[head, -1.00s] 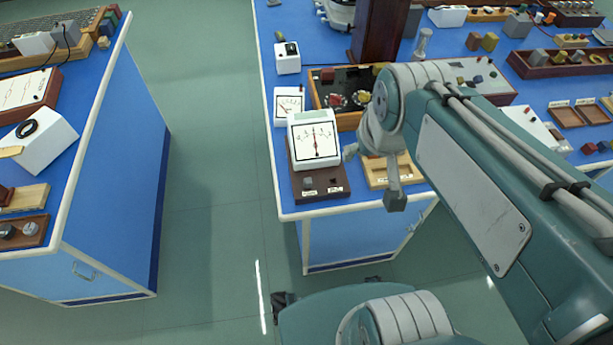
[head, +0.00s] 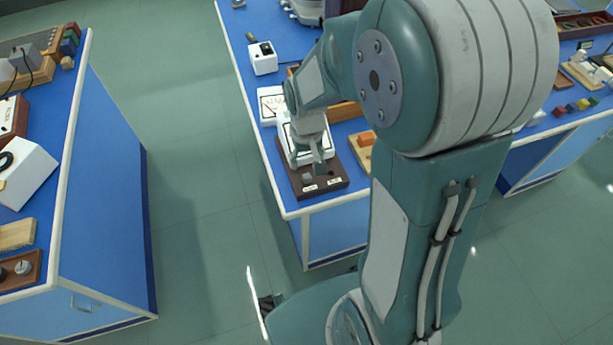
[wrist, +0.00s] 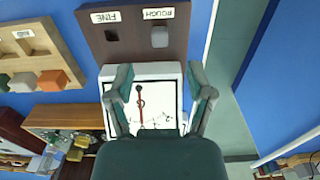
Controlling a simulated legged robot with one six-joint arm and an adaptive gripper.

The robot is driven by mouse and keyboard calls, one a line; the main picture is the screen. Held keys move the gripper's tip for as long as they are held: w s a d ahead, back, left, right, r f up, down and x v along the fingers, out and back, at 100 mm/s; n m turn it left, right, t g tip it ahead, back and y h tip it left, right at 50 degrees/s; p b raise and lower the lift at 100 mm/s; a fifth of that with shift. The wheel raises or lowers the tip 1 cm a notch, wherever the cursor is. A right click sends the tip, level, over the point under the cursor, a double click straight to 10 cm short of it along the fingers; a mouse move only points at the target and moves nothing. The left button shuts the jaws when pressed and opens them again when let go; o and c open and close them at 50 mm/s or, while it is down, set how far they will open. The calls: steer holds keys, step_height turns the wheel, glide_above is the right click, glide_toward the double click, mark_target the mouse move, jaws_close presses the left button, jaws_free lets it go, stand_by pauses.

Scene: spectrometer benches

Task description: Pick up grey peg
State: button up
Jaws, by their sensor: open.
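The grey peg (wrist: 160,37) stands in a dark brown board (wrist: 95,20), at the slot labelled ROUGH, near the top of the wrist view. The other slot, labelled FINE, is a dark empty hole. In the head view the grey peg (head: 307,179) shows at the front of the same board. My gripper (wrist: 158,70) is open and empty, with its fingers spread over the white meter (wrist: 160,90), just short of the peg in the wrist picture. In the head view my gripper (head: 314,166) hangs close beside the peg, partly covering the meter.
The white meter with a red needle sits directly behind the slots. A wooden tray (wrist: 38,45) with an orange block (wrist: 52,80) lies beside the board. The bench edge is close to the board. Another blue bench (head: 105,190) stands to the left across an open floor aisle.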

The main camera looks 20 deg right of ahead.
mark_target(307, 175)
steer(key=shift+a+f, duration=0.35)
steer(key=shift+f, duration=0.5)
steer(key=f, duration=0.2)
steer(key=d+f, duration=0.1)
steer(key=f, duration=0.1)
steer(key=shift+f, duration=0.55)
steer(key=shift+a, duration=0.3)
steer(key=shift+c, duration=1)
steer(key=c, duration=0.5)
jaws_close()
